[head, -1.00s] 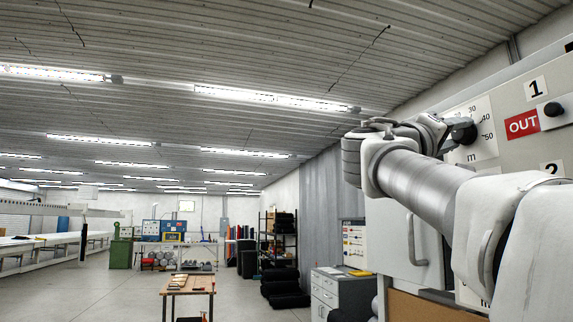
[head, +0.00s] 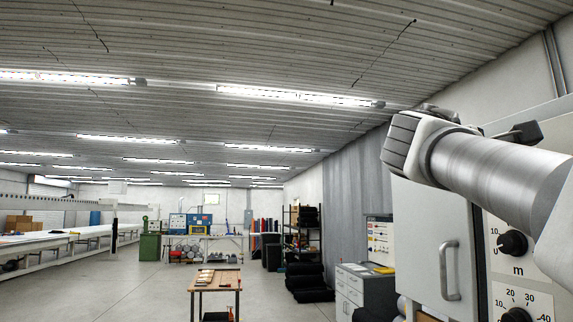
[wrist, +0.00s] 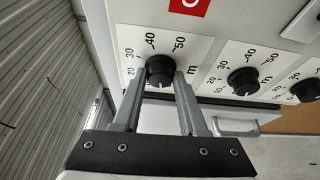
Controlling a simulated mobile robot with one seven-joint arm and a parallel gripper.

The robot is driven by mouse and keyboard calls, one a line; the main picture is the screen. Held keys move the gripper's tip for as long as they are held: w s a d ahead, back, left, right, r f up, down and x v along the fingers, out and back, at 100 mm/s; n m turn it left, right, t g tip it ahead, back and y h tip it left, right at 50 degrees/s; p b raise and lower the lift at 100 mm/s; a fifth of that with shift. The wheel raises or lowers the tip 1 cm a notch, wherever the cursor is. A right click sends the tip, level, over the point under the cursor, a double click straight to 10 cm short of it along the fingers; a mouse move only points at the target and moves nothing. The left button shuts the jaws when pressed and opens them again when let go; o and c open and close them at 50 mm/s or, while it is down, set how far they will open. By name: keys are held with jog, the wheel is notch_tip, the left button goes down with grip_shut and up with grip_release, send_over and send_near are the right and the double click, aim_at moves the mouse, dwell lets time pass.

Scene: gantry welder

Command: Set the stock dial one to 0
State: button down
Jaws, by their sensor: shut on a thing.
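Stock dial one (wrist: 160,71) is a round black knob on a white scale plate in the wrist view, the dial nearest the left edge. Its scale shows 20, 30, 40, 50 and "m"; the low end is hidden behind a finger. My gripper (wrist: 160,77) has one grey finger on each side of this knob and is shut on it. A small pale mark shows on the knob's lower part, but I cannot read its setting surely. In the head view my arm covers this dial; only a black part of my gripper (head: 520,133) shows beyond the arm.
Two more dials (wrist: 243,80) (wrist: 303,91) sit to the right in the wrist view. Lower dials (head: 512,243) (head: 515,314) show in the head view beside a grey door handle (head: 449,271). A red label (wrist: 190,5) is above. A wooden table (head: 215,282) stands on open floor.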

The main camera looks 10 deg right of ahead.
jog(key=shift+r+n+p, duration=0.1)
jog(key=shift+n+p, duration=0.3)
jog(key=shift+n, duration=0.4)
jog(key=shift+y, duration=0.3)
jog(key=shift+c, duration=2.2)
grip_release()
jog(key=shift+a, duration=0.1)
